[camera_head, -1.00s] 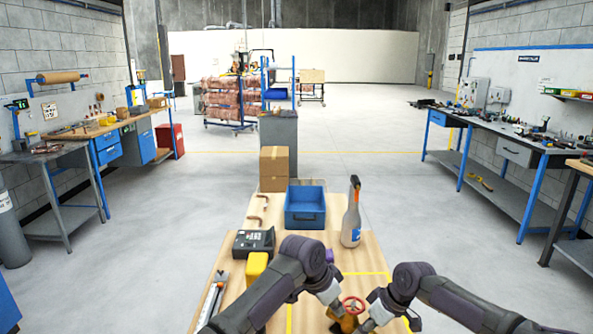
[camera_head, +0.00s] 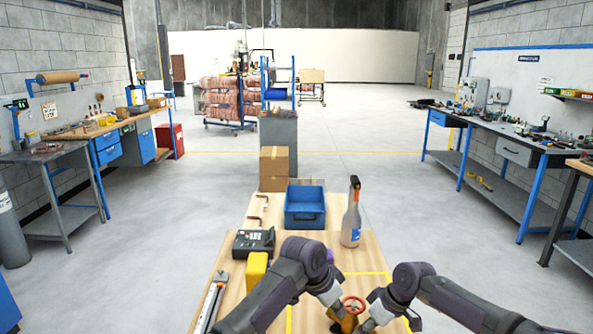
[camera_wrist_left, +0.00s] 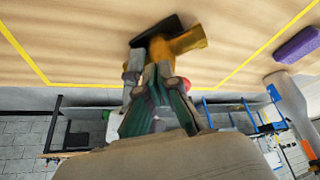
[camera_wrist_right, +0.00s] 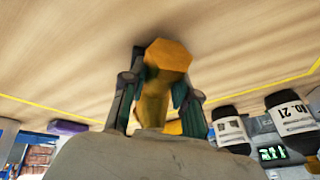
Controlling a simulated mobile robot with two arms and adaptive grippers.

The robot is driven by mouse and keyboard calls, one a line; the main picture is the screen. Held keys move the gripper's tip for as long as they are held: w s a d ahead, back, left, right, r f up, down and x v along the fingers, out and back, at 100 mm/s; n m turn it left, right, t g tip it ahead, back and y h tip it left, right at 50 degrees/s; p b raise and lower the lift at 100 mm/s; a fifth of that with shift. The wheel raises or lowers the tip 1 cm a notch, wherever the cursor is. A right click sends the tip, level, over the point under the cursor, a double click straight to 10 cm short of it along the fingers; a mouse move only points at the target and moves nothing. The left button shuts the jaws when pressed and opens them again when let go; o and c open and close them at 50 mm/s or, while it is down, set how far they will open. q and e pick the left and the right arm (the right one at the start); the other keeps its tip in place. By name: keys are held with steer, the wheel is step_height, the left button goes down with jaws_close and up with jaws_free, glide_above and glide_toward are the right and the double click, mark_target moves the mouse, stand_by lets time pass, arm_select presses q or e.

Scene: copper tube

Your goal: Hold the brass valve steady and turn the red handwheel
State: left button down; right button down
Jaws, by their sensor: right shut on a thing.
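The brass valve (camera_head: 345,323) stands at the near edge of the wooden bench, with the red handwheel (camera_head: 353,304) on top. In the right wrist view, my right gripper (camera_wrist_right: 158,108) has its fingers on both sides of the yellow-brass body (camera_wrist_right: 152,100), closed on it. In the head view my right gripper (camera_head: 374,309) meets the valve from the right. My left gripper (camera_head: 334,298) is at the handwheel's left side. In the left wrist view, the left fingers (camera_wrist_left: 155,92) overlap the valve (camera_wrist_left: 186,41), with a little red between them; their grip on the wheel is unclear.
A blue bin (camera_head: 305,222), a spray bottle (camera_head: 351,225), a black device (camera_head: 254,243), a yellow block (camera_head: 256,269) and a long grey tool (camera_head: 211,307) occupy the bench. A purple block (camera_wrist_left: 298,45) lies near the valve. Bare wood lies right of centre.

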arm_select(q)
steer(key=shift+s+a, duration=0.1)
steer(key=shift+a, duration=0.1)
arm_select(e)
steer(key=shift+s+a, duration=0.1)
arm_select(q)
step_height(320, 180, up, 6)
stand_by(0.3)
arm_select(e)
steer(key=c, duration=0.8)
jaws_free()
